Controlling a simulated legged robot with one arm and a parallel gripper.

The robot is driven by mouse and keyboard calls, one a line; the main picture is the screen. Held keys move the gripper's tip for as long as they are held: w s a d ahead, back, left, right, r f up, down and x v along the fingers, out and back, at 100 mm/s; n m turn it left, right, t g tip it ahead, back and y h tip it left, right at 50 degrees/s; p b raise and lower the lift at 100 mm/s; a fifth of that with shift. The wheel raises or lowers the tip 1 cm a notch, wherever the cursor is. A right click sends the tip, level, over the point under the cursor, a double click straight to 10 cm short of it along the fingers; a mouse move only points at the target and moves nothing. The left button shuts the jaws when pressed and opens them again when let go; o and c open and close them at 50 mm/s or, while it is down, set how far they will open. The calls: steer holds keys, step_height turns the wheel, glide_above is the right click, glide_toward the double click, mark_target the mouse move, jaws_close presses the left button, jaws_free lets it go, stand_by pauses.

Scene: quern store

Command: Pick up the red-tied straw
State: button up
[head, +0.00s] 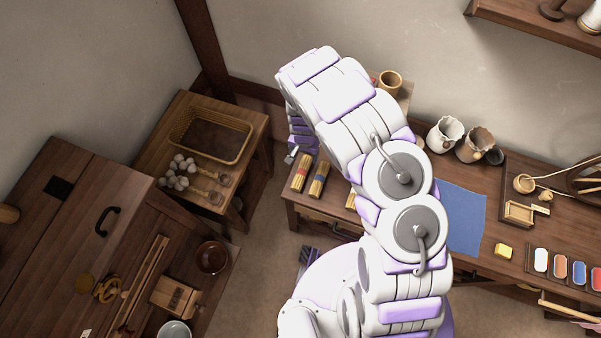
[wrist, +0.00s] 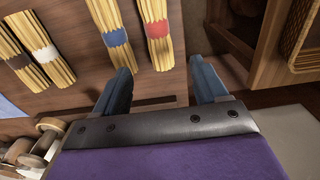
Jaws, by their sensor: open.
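The red-tied straw (wrist: 155,45) is a pale yellow bundle with a red band, lying on the wooden bench. It also shows in the head view (head: 301,175), leftmost in the row near the bench's left end. My gripper (wrist: 161,70) is open and empty in the wrist view. Its two blue-grey fingers are spread, with the near end of the red-tied straw close to the gap between their tips. No contact with the straw is visible. In the head view only part of my gripper (head: 291,155) shows, just left of the bundle; my arm hides some of the bench.
A blue-tied straw bundle (wrist: 116,40) lies just left of the red-tied one, with white-tied (wrist: 45,54) and brown-tied (wrist: 18,62) bundles further left. A side table (head: 240,190) with a wicker basket (head: 245,155) stands left across a gap. A blue cloth (head: 465,220) lies further right.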

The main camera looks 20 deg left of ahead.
mark_target(303, 166)
steer(key=f, duration=0.4)
steer(key=shift+d+b, duration=0.35)
steer(key=shift+b, duration=0.05)
steer(key=shift+s+a+f, duration=0.1)
steer(key=shift+a+f, duration=0.3)
steer(key=shift+f, duration=0.25)
step_height(303, 166, down, 4)
steer(key=shift+s+d+f+b, duration=0.1)
steer(key=shift+f+b, duration=0.15)
steer(key=shift+b, duration=1)
steer(key=shift+r, duration=0.1)
steer(key=c, duration=1.1)
steer(key=shift+c, duration=0.2)
